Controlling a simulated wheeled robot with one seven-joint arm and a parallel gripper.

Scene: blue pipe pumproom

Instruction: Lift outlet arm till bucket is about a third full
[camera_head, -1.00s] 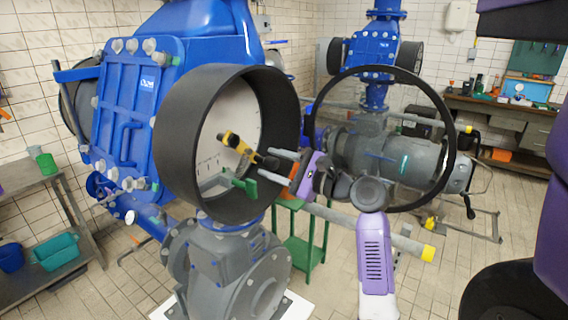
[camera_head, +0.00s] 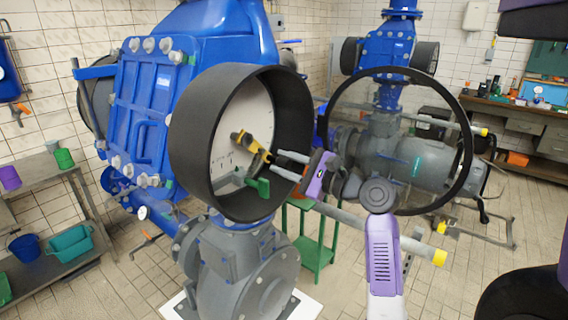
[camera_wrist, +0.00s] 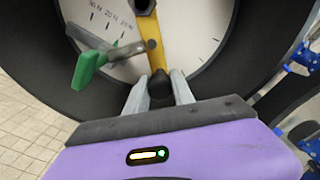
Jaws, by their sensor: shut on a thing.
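My gripper (camera_head: 276,163) reaches into the mouth of a wide black round housing (camera_head: 190,150) with a pale scale dial inside. In the wrist view my gripper (camera_wrist: 160,84) is shut on the black end of a yellow lever (camera_wrist: 151,45). In the head view the yellow lever (camera_head: 243,139) slants down to the right in front of the dial. I cannot tell for certain whether this lever is the outlet arm. A green-ended handle (camera_head: 258,186) sits just below, apart from my fingers. A blue bucket (camera_head: 25,247) stands on the left lower shelf; its fill is not visible.
A teal tub (camera_head: 70,243) sits beside the bucket on the grey shelf unit (camera_head: 55,262). A large black ring (camera_head: 468,130) and grey pipework (camera_head: 400,160) stand to the right. A green stand (camera_head: 318,250) is behind my arm. Tiled floor is open at lower right.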

